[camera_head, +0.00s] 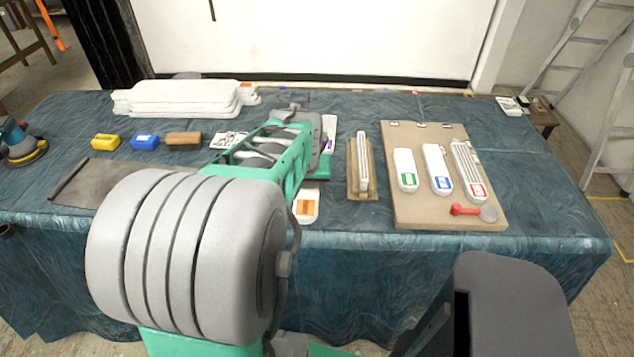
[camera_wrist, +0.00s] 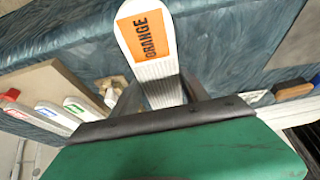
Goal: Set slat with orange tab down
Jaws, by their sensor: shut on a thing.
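The white slat with the orange tab (camera_wrist: 147,36) is between the fingers of my gripper (camera_wrist: 160,95). In the head view the orange-tab end (camera_head: 306,205) sticks out below my arm, near the table's front edge; my arm hides the rest. I cannot tell whether the slat touches the cloth. My gripper is shut on it. In the head view my arm mostly covers the fingers.
A board (camera_head: 445,215) at right holds slats with green (camera_head: 406,168), blue (camera_head: 437,168) and red tabs (camera_head: 468,170), and a red-handled tool (camera_head: 468,209). White slats (camera_head: 185,98) are stacked at back left.

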